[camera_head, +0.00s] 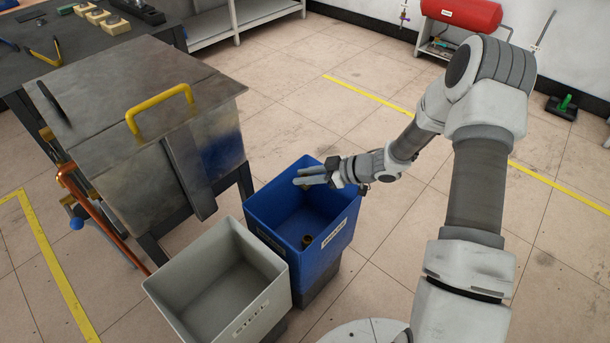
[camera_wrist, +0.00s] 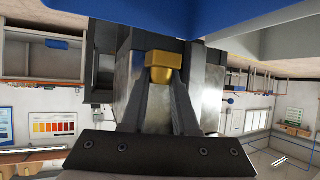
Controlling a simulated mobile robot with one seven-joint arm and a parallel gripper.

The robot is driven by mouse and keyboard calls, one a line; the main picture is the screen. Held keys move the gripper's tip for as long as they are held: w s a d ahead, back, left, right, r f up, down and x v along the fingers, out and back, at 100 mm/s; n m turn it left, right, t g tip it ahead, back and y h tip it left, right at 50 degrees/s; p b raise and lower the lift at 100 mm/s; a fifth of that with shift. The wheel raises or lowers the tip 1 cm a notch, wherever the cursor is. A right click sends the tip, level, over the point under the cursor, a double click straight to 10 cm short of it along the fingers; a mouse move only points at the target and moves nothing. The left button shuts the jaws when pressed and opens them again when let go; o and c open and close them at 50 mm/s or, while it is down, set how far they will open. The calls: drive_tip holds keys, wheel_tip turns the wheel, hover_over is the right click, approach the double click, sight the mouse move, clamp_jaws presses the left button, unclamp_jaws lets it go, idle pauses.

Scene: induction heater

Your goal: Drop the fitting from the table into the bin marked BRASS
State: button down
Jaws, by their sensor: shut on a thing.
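My gripper (camera_head: 308,178) is shut above the open blue bin (camera_head: 262,215), with its fingers reaching over the bin from the right. In the wrist view, a gold-coloured brass fitting (camera_wrist: 163,66) is pinched between the fingertips of my gripper (camera_wrist: 163,82). In the head view the held fitting is mostly hidden by the fingers. The blue bin has a white label (camera_head: 334,232) on its right side, too small and slanted to read surely. A small dark brownish piece (camera_head: 306,242) lies inside the blue bin.
A grey bin (camera_head: 170,297) stands beside the blue one, with a label that seems to read STEEL. A metal-topped table with a yellow handle (camera_head: 158,104) stands to the left. A red tank (camera_head: 462,13) is at the back.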

drive_tip(key=shift+f+b, duration=1)
drive_tip(key=shift+f, duration=0.5)
drive_tip(key=shift+r, duration=0.1)
drive_tip(key=c, duration=0.6)
unclamp_jaws()
drive_tip(key=p+v, duration=0.5)
drive_tip(key=v, duration=1.2)
drive_tip(key=shift+d+p, duration=0.2)
drive_tip(key=shift+p, duration=0.1)
drive_tip(key=shift+r, duration=0.15)
